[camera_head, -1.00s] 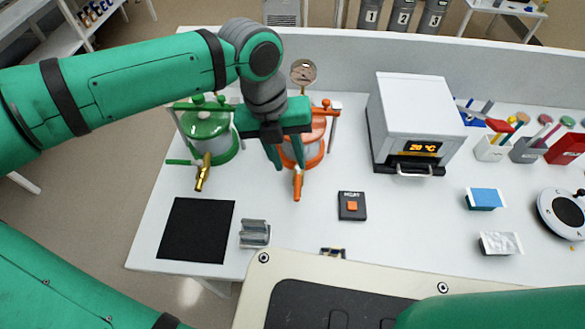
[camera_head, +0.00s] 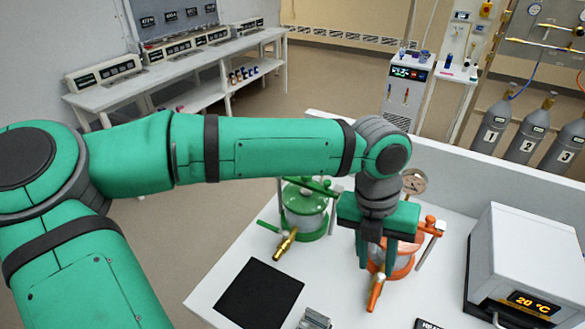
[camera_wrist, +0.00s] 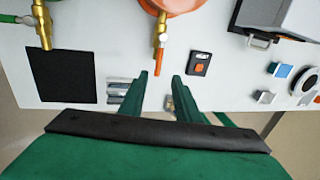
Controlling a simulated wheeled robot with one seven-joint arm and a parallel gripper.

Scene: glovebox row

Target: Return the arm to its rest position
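My arm (camera_head: 270,150) reaches in from the left of the head view, with its upper link about level and the wrist bent down. My gripper (camera_head: 377,262) points down above the bench, in front of the orange vessel (camera_head: 405,262) and partly hiding it. No marker of a rest position is visible.
A green vessel (camera_head: 304,225) with a brass valve stands left of my gripper. A black mat (camera_head: 259,292) lies near the bench's left edge. A white oven (camera_head: 530,265) stands at the right. The wrist view shows a small black box with an orange button (camera_wrist: 199,66).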

